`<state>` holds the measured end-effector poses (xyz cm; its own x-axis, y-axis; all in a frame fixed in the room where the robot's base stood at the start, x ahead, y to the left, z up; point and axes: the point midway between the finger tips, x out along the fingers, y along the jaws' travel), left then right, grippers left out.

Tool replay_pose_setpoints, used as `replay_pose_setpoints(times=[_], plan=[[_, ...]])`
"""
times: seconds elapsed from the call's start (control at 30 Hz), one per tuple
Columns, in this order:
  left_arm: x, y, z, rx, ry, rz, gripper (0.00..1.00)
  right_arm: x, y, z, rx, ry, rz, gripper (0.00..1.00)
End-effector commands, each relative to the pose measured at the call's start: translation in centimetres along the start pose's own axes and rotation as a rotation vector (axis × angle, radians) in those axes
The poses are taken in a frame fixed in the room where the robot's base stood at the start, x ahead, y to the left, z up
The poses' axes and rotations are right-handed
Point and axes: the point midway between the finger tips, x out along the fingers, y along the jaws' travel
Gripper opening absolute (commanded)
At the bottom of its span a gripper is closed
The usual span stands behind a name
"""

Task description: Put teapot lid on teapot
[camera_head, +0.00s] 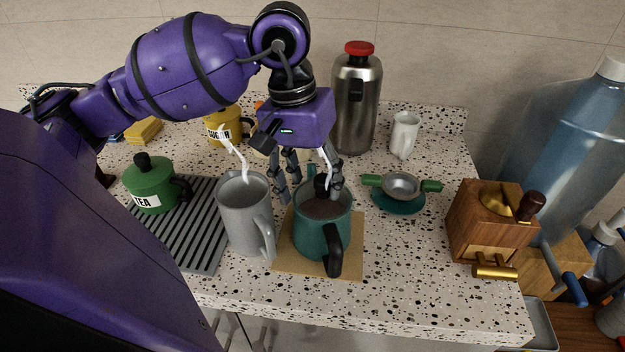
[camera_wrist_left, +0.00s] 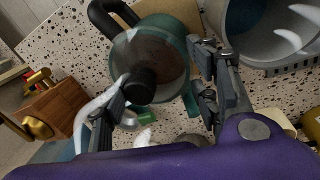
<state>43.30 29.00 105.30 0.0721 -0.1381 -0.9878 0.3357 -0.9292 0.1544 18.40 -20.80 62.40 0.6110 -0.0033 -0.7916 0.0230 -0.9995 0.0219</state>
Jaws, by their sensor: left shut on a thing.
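The teapot (camera_head: 322,242) is a teal pot with a black handle, upright on a tan board; its black handle (camera_wrist_left: 105,14) also shows in the wrist view. The teapot lid, with a round black knob (camera_wrist_left: 139,86), is over the pot's mouth. The knob (camera_head: 321,184) stands up between the fingers in the head view. My left gripper (camera_head: 309,190) points down over the teapot and is shut on the lid, with the fingers (camera_wrist_left: 158,95) spread to either side. I cannot tell whether the lid touches the teapot's rim. My right gripper is out of view.
A grey mug (camera_head: 243,220) stands close left of the teapot. A green tea canister (camera_head: 152,185), steel flask (camera_head: 356,105), small white cup (camera_head: 404,134), green-handled strainer (camera_head: 400,187) and wooden grinder (camera_head: 485,222) surround it. The counter in front of the grinder is clear.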

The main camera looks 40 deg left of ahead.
Motion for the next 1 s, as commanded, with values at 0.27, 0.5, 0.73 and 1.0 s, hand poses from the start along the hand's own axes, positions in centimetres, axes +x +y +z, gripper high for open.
replay_pose_setpoints(times=[0.27,0.5,0.73,1.0], plan=[[-0.01,0.0,0.03,0.0,-0.001,0.0,0.71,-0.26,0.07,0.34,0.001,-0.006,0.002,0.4],[0.0,0.0,0.03,0.0,-0.001,0.0,0.78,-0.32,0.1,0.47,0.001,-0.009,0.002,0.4],[0.0,0.0,0.03,0.0,-0.002,0.0,1.0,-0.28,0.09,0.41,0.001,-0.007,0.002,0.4],[0.0,-0.01,0.03,0.0,-0.001,-0.001,1.0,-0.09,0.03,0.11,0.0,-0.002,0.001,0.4]])
